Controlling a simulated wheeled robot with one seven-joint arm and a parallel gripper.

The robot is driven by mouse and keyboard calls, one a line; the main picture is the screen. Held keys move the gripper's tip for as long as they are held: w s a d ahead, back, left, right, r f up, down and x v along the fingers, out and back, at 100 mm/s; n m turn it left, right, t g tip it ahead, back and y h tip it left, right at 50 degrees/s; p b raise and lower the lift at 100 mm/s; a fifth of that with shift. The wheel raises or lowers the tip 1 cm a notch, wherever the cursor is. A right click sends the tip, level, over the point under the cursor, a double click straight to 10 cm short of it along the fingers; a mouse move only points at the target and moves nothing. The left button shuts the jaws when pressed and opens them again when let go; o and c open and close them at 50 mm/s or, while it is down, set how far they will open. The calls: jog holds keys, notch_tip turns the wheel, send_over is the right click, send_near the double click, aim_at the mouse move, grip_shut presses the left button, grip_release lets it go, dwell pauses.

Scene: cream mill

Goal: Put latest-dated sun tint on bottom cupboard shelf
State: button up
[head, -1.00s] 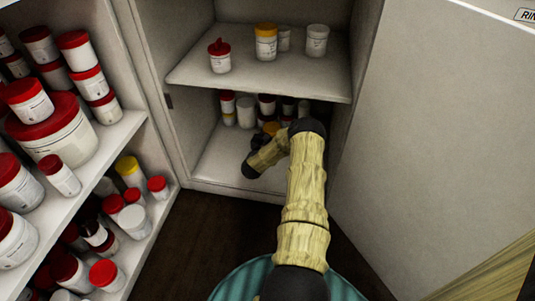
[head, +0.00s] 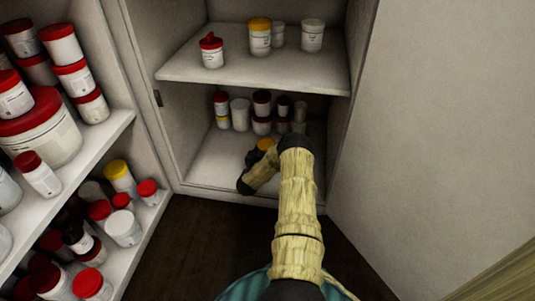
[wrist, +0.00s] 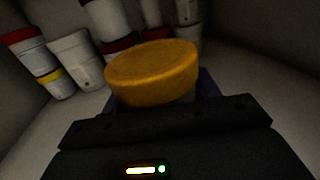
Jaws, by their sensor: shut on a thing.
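My gripper (wrist: 155,105) is shut on a jar with an orange-yellow lid (wrist: 152,70). The lid also shows in the head view (head: 266,144), partly hidden by my arm. The held jar is inside the open cupboard, at the bottom shelf (head: 212,172), in front of several jars at the back. I cannot tell whether its base touches the shelf. Its label and date are hidden. On the shelf above, another jar with an orange-yellow lid (head: 260,38) stands upright; its label is too small to read.
Red-lidded and white jars (head: 240,115) stand at the back of the bottom shelf. The upper cupboard shelf (head: 190,66) overhangs my gripper. The open door (head: 430,140) is at right. A full rack of jars (head: 75,150) stands at left. The bottom shelf's front left is clear.

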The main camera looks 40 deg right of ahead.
jog(key=shift+f, duration=0.4)
jog(key=o, duration=1.1)
jog(key=shift+r, duration=0.1)
jog(key=shift+s+a+r+p, duration=0.1)
jog(key=shift+s+a+p, duration=0.15)
jog(key=shift+a+p, duration=0.3)
jog(key=p+v, duration=0.7)
jog(key=v, duration=0.2)
jog(key=shift+s+a+r, duration=0.1)
jog(key=shift+s+a, duration=0.05)
jog(key=shift+s, duration=0.05)
jog(key=shift+s+a, duration=0.3)
jog(key=shift+a, duration=0.3)
